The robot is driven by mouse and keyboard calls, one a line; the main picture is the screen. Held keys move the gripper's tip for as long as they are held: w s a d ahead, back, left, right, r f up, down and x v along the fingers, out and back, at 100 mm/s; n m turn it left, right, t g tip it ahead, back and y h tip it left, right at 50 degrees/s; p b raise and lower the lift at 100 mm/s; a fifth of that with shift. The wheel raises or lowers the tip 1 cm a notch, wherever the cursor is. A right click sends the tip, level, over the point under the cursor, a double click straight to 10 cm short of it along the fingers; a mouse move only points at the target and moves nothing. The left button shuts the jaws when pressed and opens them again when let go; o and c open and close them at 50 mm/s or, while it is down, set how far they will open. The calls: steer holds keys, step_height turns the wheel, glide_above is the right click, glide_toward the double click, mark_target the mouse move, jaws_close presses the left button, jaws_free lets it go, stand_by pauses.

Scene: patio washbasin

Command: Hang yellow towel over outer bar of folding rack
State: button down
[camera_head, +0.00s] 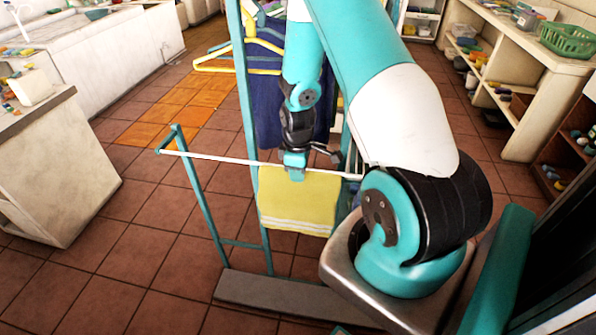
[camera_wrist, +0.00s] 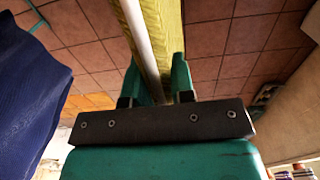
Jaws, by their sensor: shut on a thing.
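The yellow towel (camera_head: 298,203) with pale stripes near its lower edge hangs at the white outer bar (camera_head: 215,158) of the teal folding rack (camera_head: 200,195). In the wrist view the white bar (camera_wrist: 142,45) runs between my fingers, with yellow towel (camera_wrist: 168,40) cloth showing on both sides of it. My gripper (camera_head: 295,174) is at the towel's top edge, right at the bar, and is shut on the towel. In the wrist view my gripper (camera_wrist: 157,85) has teal fingers on either side of the bar and cloth. The fingertips' exact contact is hidden.
A dark blue cloth (camera_head: 265,95) hangs behind on the rack, close to my wrist. Yellow hangers (camera_head: 225,65) are at its upper left. A counter (camera_head: 45,150) stands at left, and shelves with a green basket (camera_head: 568,40) at right. Tiled floor between is clear.

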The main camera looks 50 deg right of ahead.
steer(key=shift+r, duration=0.1)
step_height(320, 180, up, 29)
steer(key=p, duration=1.8)
steer(key=s+a+b, duration=0.4)
steer(key=a+b, duration=0.1)
steer(key=a, duration=0.2)
steer(key=s+a+b, duration=0.4)
steer(key=a+b, duration=0.1)
steer(key=a, duration=0.2)
steer(key=shift+s+a+r+b, duration=0.35)
